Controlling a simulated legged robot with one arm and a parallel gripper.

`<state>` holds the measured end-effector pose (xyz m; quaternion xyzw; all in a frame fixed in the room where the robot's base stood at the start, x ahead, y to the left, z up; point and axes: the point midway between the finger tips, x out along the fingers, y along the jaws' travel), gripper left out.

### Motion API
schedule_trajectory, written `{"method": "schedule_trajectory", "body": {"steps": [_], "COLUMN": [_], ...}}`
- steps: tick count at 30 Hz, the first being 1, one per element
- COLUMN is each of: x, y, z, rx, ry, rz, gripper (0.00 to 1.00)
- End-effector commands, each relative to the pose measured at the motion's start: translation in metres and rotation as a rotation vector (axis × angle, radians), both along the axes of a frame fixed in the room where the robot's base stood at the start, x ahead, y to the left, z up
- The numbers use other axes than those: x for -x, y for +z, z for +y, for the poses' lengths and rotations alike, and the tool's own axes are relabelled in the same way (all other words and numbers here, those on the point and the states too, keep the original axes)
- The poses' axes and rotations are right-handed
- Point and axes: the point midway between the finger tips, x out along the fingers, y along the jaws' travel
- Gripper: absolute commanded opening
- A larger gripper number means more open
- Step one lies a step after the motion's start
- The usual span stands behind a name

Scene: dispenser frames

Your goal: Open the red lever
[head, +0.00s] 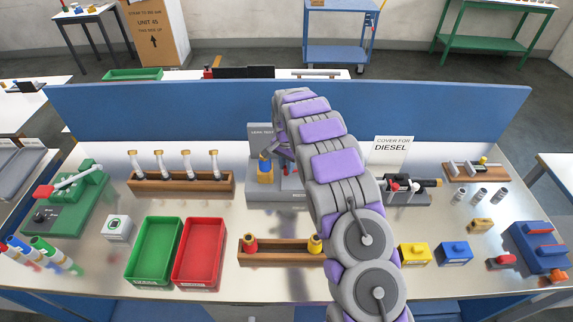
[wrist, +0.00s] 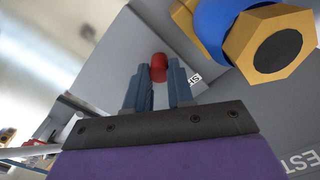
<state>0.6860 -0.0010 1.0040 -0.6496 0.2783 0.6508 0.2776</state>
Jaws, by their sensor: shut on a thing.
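The red lever (wrist: 159,67) shows in the wrist view as a short red cylinder end between the tips of my gripper's two blue-grey fingers. My gripper (wrist: 160,77) is shut on it, with the fingers either side. The lever's lower part is hidden by the fingers. In the head view my gripper (head: 281,153) is at the grey test stand (head: 262,138), just right of the yellow and blue fitting (head: 265,170). My arm hides much of the stand's right side. In the wrist view a large brass hex fitting (wrist: 243,50) with a blue band is close by on the right.
A green bin (head: 133,276) and red bin (head: 180,277) lie in front. A blue panel (head: 180,117) closes the back.

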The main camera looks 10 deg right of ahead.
Motion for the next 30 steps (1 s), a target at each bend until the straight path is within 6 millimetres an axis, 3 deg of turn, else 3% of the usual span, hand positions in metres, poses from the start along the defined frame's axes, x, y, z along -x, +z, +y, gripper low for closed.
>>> {"method": "schedule_trajectory", "body": {"steps": [14, 30], "x": [0.003, 0.029], "y": [0.002, 0.003], "z": [0.001, -0.005], "rx": [0.000, -0.002], "ry": [0.056, 0.488], "rz": [-0.003, -0.001], "gripper": [0.00, 0.00]}}
